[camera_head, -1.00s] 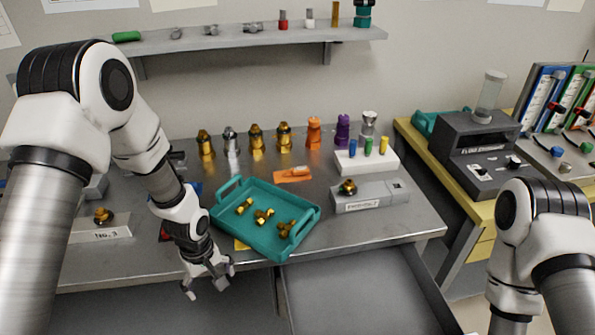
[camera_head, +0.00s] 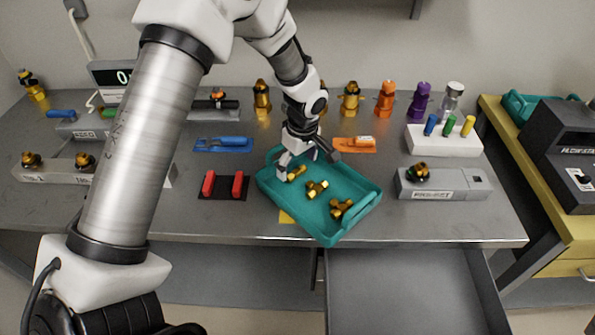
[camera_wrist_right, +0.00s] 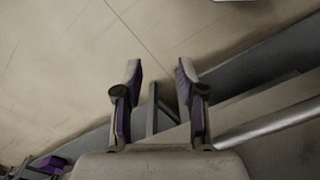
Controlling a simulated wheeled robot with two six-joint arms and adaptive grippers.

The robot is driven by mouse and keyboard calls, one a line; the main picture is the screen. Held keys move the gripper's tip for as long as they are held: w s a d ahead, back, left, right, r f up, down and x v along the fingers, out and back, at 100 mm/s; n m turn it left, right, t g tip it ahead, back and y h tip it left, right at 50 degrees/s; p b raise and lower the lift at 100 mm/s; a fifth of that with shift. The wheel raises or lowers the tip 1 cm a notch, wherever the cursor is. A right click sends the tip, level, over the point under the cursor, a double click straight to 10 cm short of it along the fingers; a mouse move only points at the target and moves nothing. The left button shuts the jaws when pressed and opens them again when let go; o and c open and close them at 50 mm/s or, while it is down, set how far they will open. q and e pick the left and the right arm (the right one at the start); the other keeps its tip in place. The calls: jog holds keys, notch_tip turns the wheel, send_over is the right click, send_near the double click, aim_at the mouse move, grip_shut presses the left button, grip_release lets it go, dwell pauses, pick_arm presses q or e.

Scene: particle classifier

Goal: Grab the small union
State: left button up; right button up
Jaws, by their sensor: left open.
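A teal tray (camera_head: 322,234) with handles lies angled at the table's front edge. It holds three brass fittings: one at the back left (camera_head: 297,173), one in the middle (camera_head: 317,189) and one at the front right (camera_head: 341,208). The back left one looks smallest, but I cannot tell for sure which is the small union. My left gripper (camera_head: 308,165) is open over the tray's back left part, its fingers around or just above the back left fitting; contact is unclear. My right gripper (camera_wrist_right: 159,72) is open and empty in the right wrist view, above the floor.
An orange holder (camera_head: 354,145) and a blue holder (camera_head: 222,145) lie behind the tray. A red-handled black pad (camera_head: 223,186) is left of it. A grey block with a fitting (camera_head: 445,184) stands right. Upright fittings line the back. An open drawer (camera_head: 405,290) is below.

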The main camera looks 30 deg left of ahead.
pick_arm(q)
jog(key=shift+a+f, duration=0.1)
jog(key=shift+f, duration=0.75)
jog(key=shift+s+r, duration=0.1)
jog(key=shift+c, duration=0.4)
jog(key=c, duration=1.2)
